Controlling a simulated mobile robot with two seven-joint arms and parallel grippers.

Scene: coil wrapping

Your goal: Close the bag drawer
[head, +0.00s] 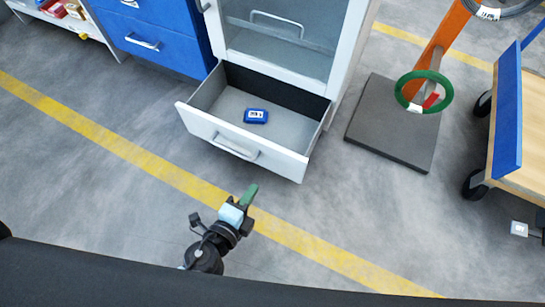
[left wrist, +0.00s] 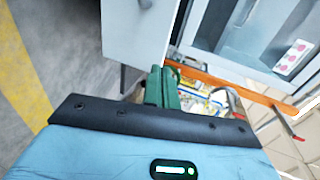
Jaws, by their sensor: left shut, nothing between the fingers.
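The bag drawer (head: 280,158) is the white bottom drawer of a white cabinet (head: 345,55). It is pulled out, and a small blue item with a white label (head: 256,116) lies inside on its grey floor. Its front has a grey bar handle (head: 236,147). My left gripper (head: 251,191) has green fingers, shut and empty, in front of the drawer and apart from its front. In the left wrist view the shut fingers (left wrist: 162,87) show beside a white panel (left wrist: 137,35), which looks like the drawer front. My right gripper is not in view.
A blue drawer unit (head: 160,35) stands left of the cabinet. To the right are a dark base plate (head: 395,125) with an orange post (head: 437,45) and green ring (head: 447,95), and a wheeled wooden cart (head: 525,130). The floor before the drawer is clear, crossed by a yellow line.

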